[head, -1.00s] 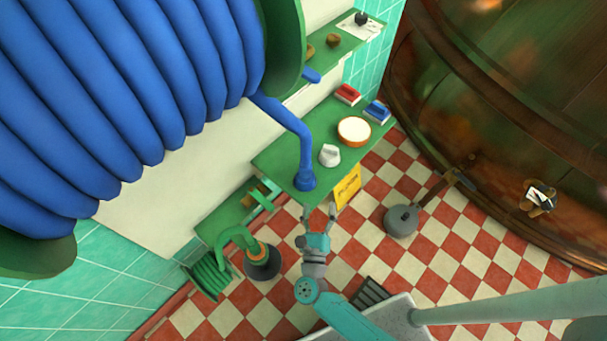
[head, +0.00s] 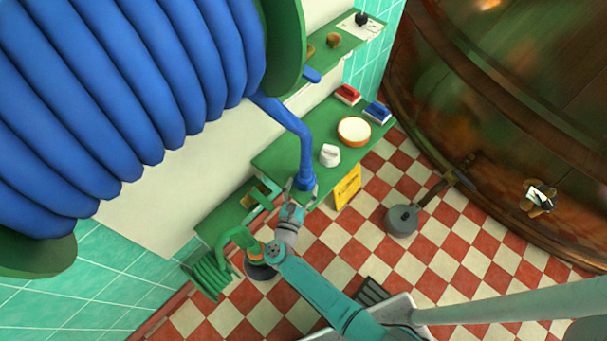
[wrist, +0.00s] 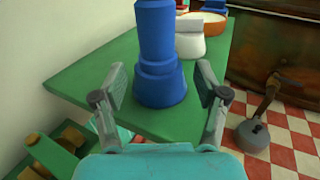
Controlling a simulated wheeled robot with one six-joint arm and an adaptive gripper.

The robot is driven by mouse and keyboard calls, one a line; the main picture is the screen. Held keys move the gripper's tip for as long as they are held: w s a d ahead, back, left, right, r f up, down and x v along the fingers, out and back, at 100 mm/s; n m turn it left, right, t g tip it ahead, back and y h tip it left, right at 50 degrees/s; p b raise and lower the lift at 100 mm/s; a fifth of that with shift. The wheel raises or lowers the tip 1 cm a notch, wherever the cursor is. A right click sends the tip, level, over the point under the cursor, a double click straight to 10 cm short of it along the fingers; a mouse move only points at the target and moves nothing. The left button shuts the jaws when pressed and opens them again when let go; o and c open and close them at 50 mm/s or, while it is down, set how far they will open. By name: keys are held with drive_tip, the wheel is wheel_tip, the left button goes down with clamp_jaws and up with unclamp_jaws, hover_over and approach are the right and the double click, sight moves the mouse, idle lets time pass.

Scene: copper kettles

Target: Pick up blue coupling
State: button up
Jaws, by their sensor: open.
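The blue coupling (head: 305,180) is the stepped blue end of the hose and stands upright on the green shelf (head: 275,158). In the wrist view the coupling (wrist: 160,82) is straight in front, wider at its base. My gripper (head: 303,187) is open at the shelf's front edge, close to the coupling. In the wrist view my gripper (wrist: 165,95) has one finger on each side of the coupling's lower part, with visible gaps. The fingers do not appear to touch it.
A white object (head: 330,155), a round pale-topped tub (head: 354,130), and red (head: 348,94) and blue (head: 377,111) brushes stand farther along the shelf. A yellow sign (head: 347,187) is below its edge. A large copper kettle (head: 500,120) fills the right. A big blue hose reel (head: 120,90) hangs upper left.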

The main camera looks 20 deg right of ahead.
sight(303, 179)
drive_tip(key=shift+r+x, duration=0.2)
drive_tip(key=shift+x, duration=2.4)
drive_tip(key=shift+w+a, duration=0.1)
drive_tip(key=shift+a, duration=0.05)
drive_tip(key=c, duration=1.2)
